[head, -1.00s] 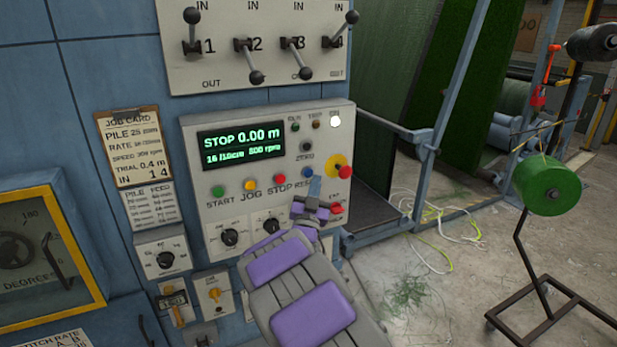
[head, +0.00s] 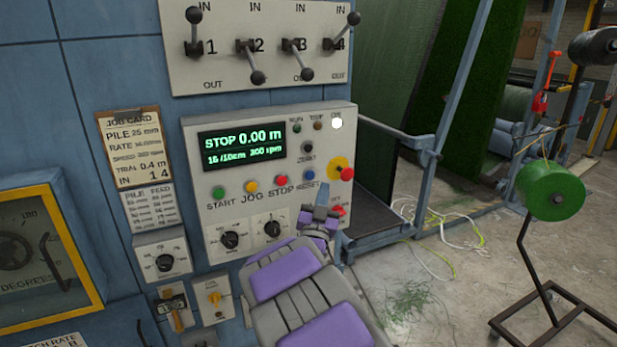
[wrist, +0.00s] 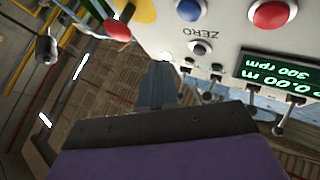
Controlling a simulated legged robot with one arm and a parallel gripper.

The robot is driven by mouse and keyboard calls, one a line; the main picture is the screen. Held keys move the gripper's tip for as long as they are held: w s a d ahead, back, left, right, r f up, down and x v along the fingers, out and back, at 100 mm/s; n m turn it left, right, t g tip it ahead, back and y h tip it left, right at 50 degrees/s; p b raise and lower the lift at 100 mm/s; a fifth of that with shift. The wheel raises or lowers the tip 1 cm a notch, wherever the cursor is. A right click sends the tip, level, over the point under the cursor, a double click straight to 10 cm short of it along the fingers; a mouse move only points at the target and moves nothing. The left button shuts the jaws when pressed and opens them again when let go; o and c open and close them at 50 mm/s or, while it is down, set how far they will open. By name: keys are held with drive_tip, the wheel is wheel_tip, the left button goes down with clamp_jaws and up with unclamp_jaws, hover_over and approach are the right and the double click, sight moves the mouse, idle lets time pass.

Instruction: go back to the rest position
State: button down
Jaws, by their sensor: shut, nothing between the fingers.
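My gripper (head: 306,212) is in front of the lower right of the control panel (head: 195,150), below the reset button. Its fingers look closed together, with nothing between them. In the wrist view the fingers (wrist: 158,85) show as a narrow pair beyond my purple and dark wrist, clear of the panel buttons. The display (head: 242,145) reads STOP, 0.00 m and 300 rpm. Part of the panel's lower right is hidden behind my arm.
Above is a lever plate (head: 300,75); levers 1 and 4 point up, 2 and 3 down. A job card (head: 133,148) hangs left. A yellow-framed window (head: 98,240) is lower left. A green spool (head: 552,190) on a wheeled stand and loose cords (head: 445,222) are right.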

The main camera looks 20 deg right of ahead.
drive_tip(key=s+a+f+n+g+y+b, duration=0.3)
drive_tip(key=s+a+f+n+g+y, duration=0.2)
drive_tip(key=s+a+f+g+y, duration=0.65)
drive_tip(key=s+a+f+n+g, duration=0.1)
drive_tip(key=s+a+f+g, duration=0.1)
drive_tip(key=s, duration=1)
drive_tip(key=s+a+f+n+g+y+b, duration=0.1)
drive_tip(key=s+g, duration=0.3)
drive_tip(key=s, duration=0.8)
drive_tip(key=s+a+f+n+g+y, duration=0.1)
drive_tip(key=s+a+f+n+g, duration=0.1)
drive_tip(key=s, duration=1)
drive_tip(key=shift+s+a+f+n+g, duration=0.15)
drive_tip(key=shift+a+f+n+g, duration=0.25)
drive_tip(key=shift+a+f+g, duration=0.4)
